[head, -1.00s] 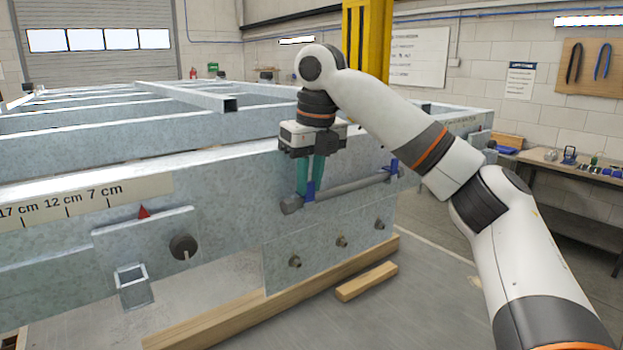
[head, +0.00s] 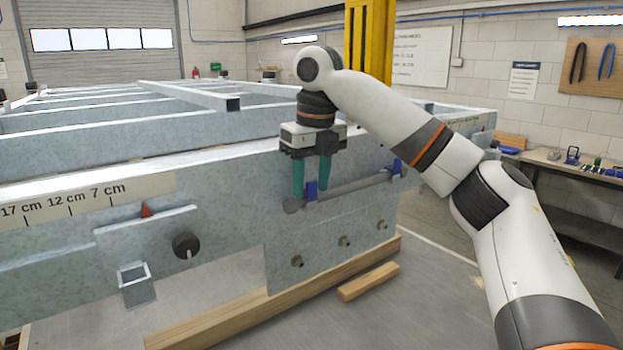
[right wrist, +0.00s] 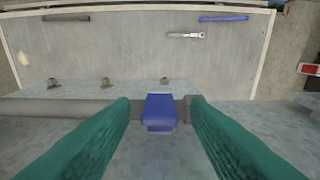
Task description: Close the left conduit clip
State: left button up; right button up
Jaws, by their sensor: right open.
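The left conduit clip (head: 311,191) is a small blue part at the left end of a grey conduit (head: 350,186) on the side of the steel frame. My right gripper (head: 312,187) points down over it, open, with one green finger on each side of the clip. In the right wrist view the blue clip (right wrist: 159,112) sits between the spread fingers, with a visible space to each. I cannot tell whether its latch is closed. A second blue clip (head: 397,168) is at the conduit's right end, partly hidden by my arm. My left gripper is out of view.
The galvanized trailer frame (head: 130,150) fills the left and middle. Below the conduit are several bolts (head: 343,241) and wooden beams (head: 270,300) on the floor. In the right wrist view, tools (right wrist: 186,35) lie beyond the frame. A workbench (head: 560,165) stands at right.

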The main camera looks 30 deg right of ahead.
jog(key=shift+r, duration=0.15)
notch_tip(320, 180, up, 12)
jog(key=s, duration=0.1)
dwell(0.4)
jog(key=shift+s+f, duration=0.1)
jog(key=shift+f, duration=0.1)
